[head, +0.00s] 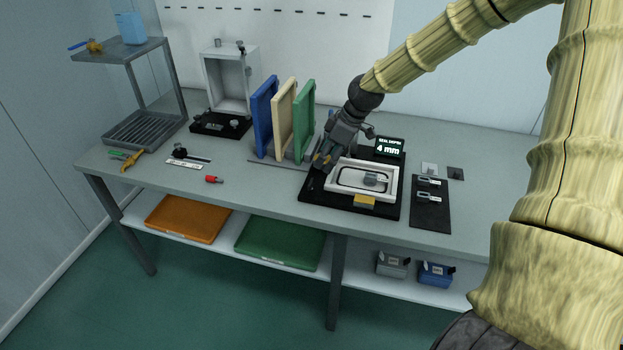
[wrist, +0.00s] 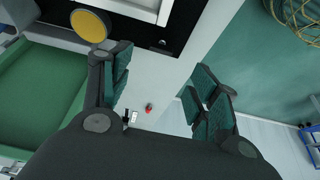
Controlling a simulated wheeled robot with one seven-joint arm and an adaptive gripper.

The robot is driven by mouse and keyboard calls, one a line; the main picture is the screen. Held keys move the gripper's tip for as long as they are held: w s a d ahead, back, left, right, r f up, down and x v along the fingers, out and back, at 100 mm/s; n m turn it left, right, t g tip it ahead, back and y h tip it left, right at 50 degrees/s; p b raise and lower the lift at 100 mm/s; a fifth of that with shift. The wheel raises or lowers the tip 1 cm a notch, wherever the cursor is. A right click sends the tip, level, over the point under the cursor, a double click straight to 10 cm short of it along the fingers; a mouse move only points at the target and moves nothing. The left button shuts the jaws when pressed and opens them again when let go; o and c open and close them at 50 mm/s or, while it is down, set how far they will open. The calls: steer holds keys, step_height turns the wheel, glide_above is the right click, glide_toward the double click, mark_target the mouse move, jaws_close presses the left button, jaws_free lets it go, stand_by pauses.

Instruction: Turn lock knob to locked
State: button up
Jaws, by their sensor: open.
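The panel fixture is a black base (head: 310,190) carrying a white rounded frame (head: 391,187) with a grey part (head: 371,178) inside it. My gripper (head: 322,163) is over the left end of the base, left of the frame. In the wrist view my gripper's fingers (wrist: 163,92) are spread wide, with nothing between the pads. A round yellow disc (wrist: 88,26) is beside the left finger there, near the black base (wrist: 165,38) and white frame (wrist: 150,8). I cannot tell whether it is the lock knob. A yellow block (head: 365,201) sits at the frame's front edge.
A small display reading 4 mm (head: 389,147) stands behind the frame. Blue, cream and green upright panels (head: 284,117) stand close to the left of my gripper. A black mat (head: 431,214) with metal parts lies right. A red item (head: 213,179) lies on open tabletop.

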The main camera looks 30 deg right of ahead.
glide_above(311, 182)
steer(key=s+d, duration=0.2)
steer(key=shift+a+f+p, duration=0.1)
steer(key=shift+f+p, duration=0.25)
steer(key=shift+f, duration=1.75)
steer(key=shift+p+x, duration=0.4)
steer(key=shift+x, duration=2.65)
steer(key=shift+s, duration=0.1)
steer(key=c, duration=1)
